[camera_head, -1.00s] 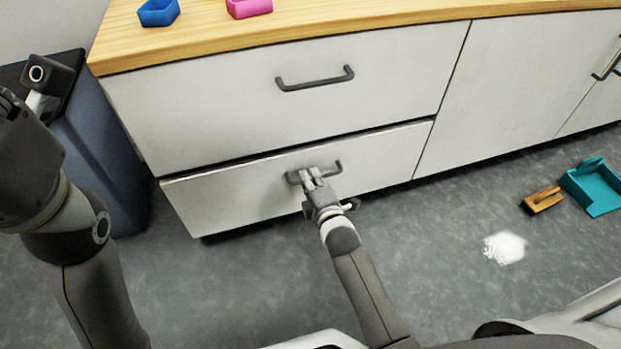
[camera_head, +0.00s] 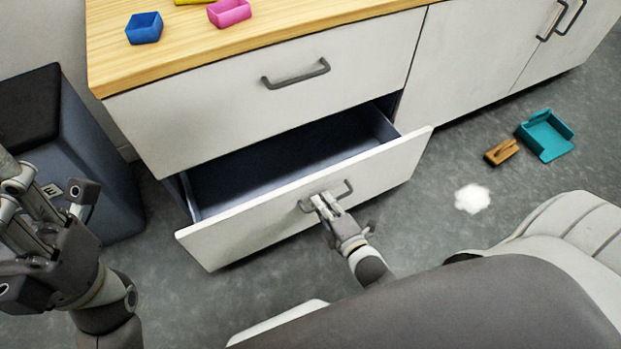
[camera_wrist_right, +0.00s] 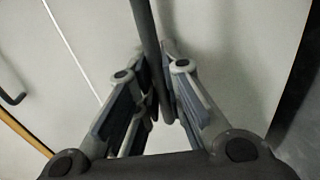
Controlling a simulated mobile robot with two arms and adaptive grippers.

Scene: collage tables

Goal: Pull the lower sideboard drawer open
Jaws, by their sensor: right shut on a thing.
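The lower sideboard drawer (camera_head: 250,229) is pulled well out, and its dark interior (camera_head: 285,165) shows no contents. Its dark bar handle (camera_head: 347,188) is on the white front. My right gripper (camera_head: 322,202) is shut on this handle. In the right wrist view the handle bar (camera_wrist_right: 147,40) runs between the fingers (camera_wrist_right: 158,85). The fingers hide part of the handle in the head view. My left gripper (camera_head: 48,200) is at the left edge, away from the sideboard, its fingers apart and empty.
The closed upper drawer (camera_head: 220,110) is above. Blue (camera_head: 144,30) and pink (camera_head: 230,14) trays stand on the wooden top (camera_head: 180,50). A dark bin (camera_head: 95,160) stands left. A teal dustpan (camera_head: 545,135), brown brush (camera_head: 502,152) and white powder (camera_head: 472,198) lie on the floor at right.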

